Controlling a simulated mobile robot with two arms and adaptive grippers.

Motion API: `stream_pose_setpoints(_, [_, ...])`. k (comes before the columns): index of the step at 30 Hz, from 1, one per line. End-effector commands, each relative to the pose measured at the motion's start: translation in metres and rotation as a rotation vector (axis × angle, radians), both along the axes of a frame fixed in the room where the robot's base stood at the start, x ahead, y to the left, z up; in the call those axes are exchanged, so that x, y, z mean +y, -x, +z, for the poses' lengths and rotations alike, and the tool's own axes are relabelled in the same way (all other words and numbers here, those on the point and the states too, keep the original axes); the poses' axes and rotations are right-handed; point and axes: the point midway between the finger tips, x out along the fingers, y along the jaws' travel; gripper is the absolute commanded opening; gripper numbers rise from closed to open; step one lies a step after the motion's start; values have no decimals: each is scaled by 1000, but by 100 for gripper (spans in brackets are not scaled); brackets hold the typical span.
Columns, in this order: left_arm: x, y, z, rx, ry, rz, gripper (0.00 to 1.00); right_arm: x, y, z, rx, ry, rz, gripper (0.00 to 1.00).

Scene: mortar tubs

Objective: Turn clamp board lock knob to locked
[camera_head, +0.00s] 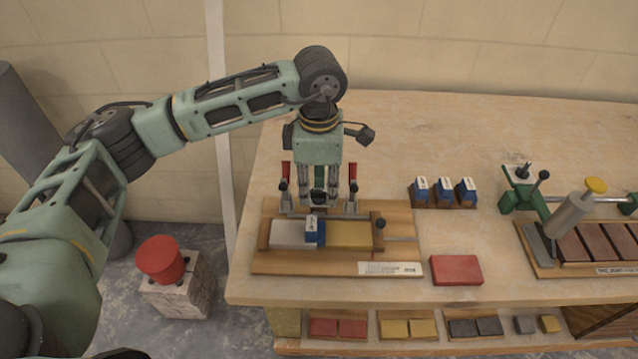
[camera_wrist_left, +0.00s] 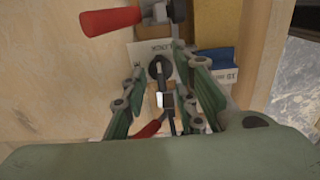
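The clamp board (camera_head: 300,263) lies on the workbench in the head view, with two red-handled clamps (camera_head: 352,174) along its back edge. My left gripper (camera_head: 318,203) points down at the back of the board between these clamps. The lock knob (camera_wrist_left: 160,68) is dark and sits on a white lettered plate (camera_wrist_left: 142,52) in the left wrist view. My left gripper (camera_wrist_left: 161,78) is open, with one finger on each side of the knob and visible gaps. The knob is mostly hidden by the gripper in the head view. My right gripper is not in view.
Grey and yellow blocks (camera_head: 350,235) lie on the board with a blue-and-white block (camera_head: 313,230) between them. Several blue blocks (camera_head: 444,189) stand to the right. A red block (camera_head: 456,270) lies in front. A second fixture (camera_head: 540,255) is at far right.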

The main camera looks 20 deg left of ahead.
Motion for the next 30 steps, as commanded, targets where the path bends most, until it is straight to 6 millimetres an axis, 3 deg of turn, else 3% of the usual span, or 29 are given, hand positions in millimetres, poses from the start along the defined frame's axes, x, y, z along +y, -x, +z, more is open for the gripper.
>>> stream_pose_setpoints(8, [-1, 0, 9, 0, 1, 0, 27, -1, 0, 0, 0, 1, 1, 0])
stream_pose_setpoints(21, [0, 0, 95, -2, 0, 0, 27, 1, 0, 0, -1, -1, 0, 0])
stream_pose_setpoints(30, [0, 0, 119, 1, 0, 0, 27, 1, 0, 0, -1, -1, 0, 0])
